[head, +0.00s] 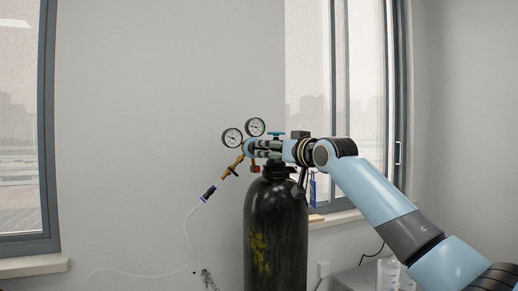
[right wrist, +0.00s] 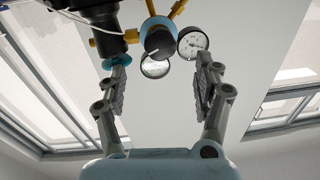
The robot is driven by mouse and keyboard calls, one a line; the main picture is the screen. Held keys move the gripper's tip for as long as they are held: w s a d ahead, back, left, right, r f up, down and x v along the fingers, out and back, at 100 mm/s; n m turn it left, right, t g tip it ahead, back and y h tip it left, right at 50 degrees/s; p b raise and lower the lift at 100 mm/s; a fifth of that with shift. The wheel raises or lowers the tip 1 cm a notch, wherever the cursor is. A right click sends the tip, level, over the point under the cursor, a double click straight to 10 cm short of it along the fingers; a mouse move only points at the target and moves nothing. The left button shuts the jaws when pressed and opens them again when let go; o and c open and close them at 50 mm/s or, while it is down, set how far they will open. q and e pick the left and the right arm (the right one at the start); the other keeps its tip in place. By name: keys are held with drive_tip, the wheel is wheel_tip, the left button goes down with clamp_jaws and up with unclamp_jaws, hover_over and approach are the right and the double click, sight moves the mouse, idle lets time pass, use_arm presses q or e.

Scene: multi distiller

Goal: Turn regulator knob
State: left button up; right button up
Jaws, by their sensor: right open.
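The regulator, with two round white-faced gauges (head: 232,138) and brass fittings (head: 232,167), is on top of a black gas cylinder (head: 276,235) in the head view. Its knob, black with a light-blue body behind it, shows in the right wrist view (right wrist: 158,42). My right gripper (head: 258,148) comes in from the right at the regulator's height. In the right wrist view, its two fingers (right wrist: 160,66) are open and apart, with the knob ahead, roughly between and just beyond their tips. I see no contact with the knob. My left gripper is not in view.
A teal valve wheel (head: 277,134) tops the cylinder, close to my right gripper; it shows near one finger in the right wrist view (right wrist: 122,62). A thin clear hose (head: 187,228) hangs left of the cylinder. White bottles (head: 388,275) stand at lower right. Space left of the gauges is free.

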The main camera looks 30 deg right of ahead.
sight(260, 149)
drive_tip(key=w, duration=0.8)
drive_tip(key=shift+w+a+p, duration=0.1)
drive_tip(key=shift+w+p, duration=0.25)
drive_tip(key=shift+w, duration=0.05)
drive_tip(key=c, duration=1.2)
